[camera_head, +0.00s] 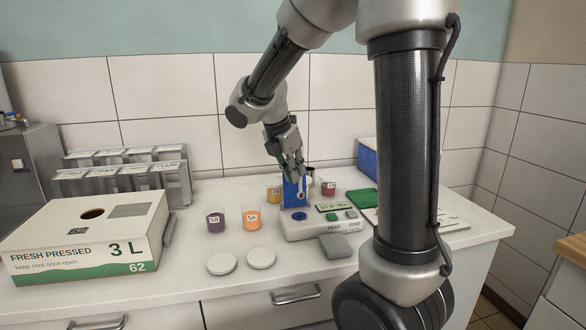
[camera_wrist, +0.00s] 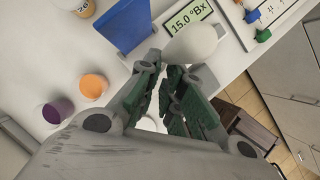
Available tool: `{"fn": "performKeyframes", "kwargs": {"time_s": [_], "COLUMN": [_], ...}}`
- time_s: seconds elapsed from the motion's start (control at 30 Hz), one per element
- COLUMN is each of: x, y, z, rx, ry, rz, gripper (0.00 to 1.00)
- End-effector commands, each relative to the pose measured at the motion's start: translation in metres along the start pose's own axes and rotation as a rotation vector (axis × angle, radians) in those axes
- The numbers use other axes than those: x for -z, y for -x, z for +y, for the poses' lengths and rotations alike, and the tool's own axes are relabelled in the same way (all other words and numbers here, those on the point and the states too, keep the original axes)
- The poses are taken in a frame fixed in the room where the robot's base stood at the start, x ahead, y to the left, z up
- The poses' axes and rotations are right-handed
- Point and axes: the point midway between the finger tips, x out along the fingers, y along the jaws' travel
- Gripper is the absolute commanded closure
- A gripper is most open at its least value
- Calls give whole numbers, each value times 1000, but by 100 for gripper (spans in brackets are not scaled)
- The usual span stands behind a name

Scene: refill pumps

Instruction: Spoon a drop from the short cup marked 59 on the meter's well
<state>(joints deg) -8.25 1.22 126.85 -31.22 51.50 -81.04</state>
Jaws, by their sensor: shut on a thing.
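The short cup marked 59 (camera_head: 216,222) holds purple liquid and stands left of the meter; it also shows at the left of the wrist view (camera_wrist: 57,110). The white meter (camera_head: 318,230) has a raised blue flap and a round blue well (camera_head: 299,216); its display reads 15.0 °Bx in the wrist view (camera_wrist: 190,16). My gripper (camera_head: 300,175) is above and behind the well, shut on a pale spoon (camera_wrist: 194,43). The spoon's rounded end sticks out past the fingertips, in front of the meter. I cannot tell whether it carries liquid. The well is hidden in the wrist view.
An orange cup marked 56 (camera_head: 251,220) stands right beside cup 59. An amber cup (camera_head: 273,194) and a dark red cup (camera_head: 328,189) stand behind the meter. Two white discs (camera_head: 240,261) lie in front. A juice box (camera_head: 85,240) fills the left.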

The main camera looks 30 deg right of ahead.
Motion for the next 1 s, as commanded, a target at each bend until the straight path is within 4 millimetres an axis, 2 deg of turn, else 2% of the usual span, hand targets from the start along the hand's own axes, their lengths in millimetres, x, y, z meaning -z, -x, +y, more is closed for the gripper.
{"fn": "performKeyframes", "kwargs": {"time_s": [0.6, 1.0], "x": [20, 24], "y": [-46, -53], "z": [0, 0], "rx": [1, 0], "ry": [0, 0], "rz": [0, 0], "gripper": [100, 100]}}
